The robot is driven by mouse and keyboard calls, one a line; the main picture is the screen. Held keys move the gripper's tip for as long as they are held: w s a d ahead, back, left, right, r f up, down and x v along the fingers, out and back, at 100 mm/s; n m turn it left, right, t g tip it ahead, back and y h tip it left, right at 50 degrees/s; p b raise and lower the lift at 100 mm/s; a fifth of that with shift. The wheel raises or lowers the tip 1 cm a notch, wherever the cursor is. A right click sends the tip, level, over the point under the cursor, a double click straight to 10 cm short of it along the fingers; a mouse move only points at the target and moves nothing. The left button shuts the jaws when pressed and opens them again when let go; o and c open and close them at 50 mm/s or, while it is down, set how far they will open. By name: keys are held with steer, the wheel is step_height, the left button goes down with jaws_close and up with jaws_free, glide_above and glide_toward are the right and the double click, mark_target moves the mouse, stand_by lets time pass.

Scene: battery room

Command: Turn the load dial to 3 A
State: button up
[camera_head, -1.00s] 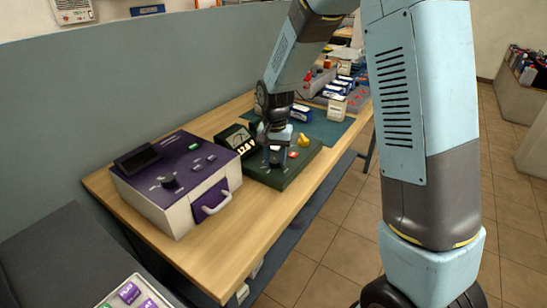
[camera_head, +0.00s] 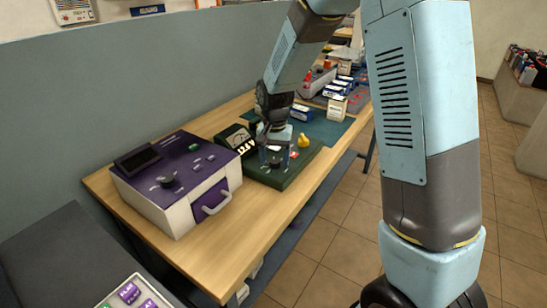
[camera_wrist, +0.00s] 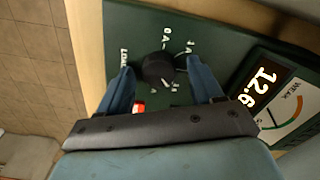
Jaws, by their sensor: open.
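The load dial (camera_wrist: 158,68) is a round black knob on the dark green tester (camera_head: 283,180). In the wrist view it lies between the fingertips of my gripper (camera_wrist: 162,78), with a visible gap on each side. The "0 A" and "1 A" marks show beside the knob; another mark by it is too small to read, and I cannot tell which mark the knob points to. In the head view my gripper (camera_head: 274,155) is over the tester's front part, open and pointing down, with the dark knob showing between its fingers.
A red button (camera_wrist: 139,107) sits close to one finger. A yellow knob (camera_head: 303,140) stands behind my gripper. A purple and white device (camera_head: 180,180) stands to the left; bare wooden bench (camera_head: 240,235) lies in front.

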mark_target(275, 160)
step_height(275, 160, up, 14)
stand_by(0.6)
steer(key=shift+f, duration=0.15)
steer(key=s+d+r+n+t, duration=0.1)
steer(key=s+d+r+t, duration=0.2)
steer(key=s+d+r, duration=0.7)
steer(key=s+d+n+t, duration=0.1)
steer(key=s+d, duration=0.3)
steer(key=s, duration=0.4)
steer(key=s+d+n+t, duration=0.1)
steer(key=s+d, duration=0.3)
steer(key=s, duration=0.3)
steer(key=shift+s+d+r+t, duration=0.15)
steer(key=shift+s+r+t, duration=0.1)
steer(key=shift+s+t, duration=0.1)
steer(key=shift+c, duration=0.4)
stand_by(0.3)
